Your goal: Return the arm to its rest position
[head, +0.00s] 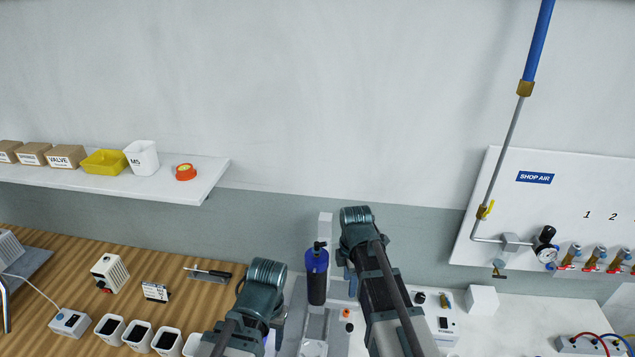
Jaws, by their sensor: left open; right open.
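My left arm comes up from the bottom, and its rounded dark wrist stands over the wooden bench. Little of the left gripper (273,332) shows below that wrist, and it is open. My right arm rises higher, to the right of the blue and black tool. The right gripper (350,280) is open and mostly hidden behind its own wrist. The blue and black cylindrical tool (317,273) stands upright between the two wrists, in front of a pale post (325,228). Neither gripper appears to hold anything.
A white shelf (195,190) at left carries boxes, bins and an orange roll. A shop air panel (560,185) with a pipe (503,150) is at right.

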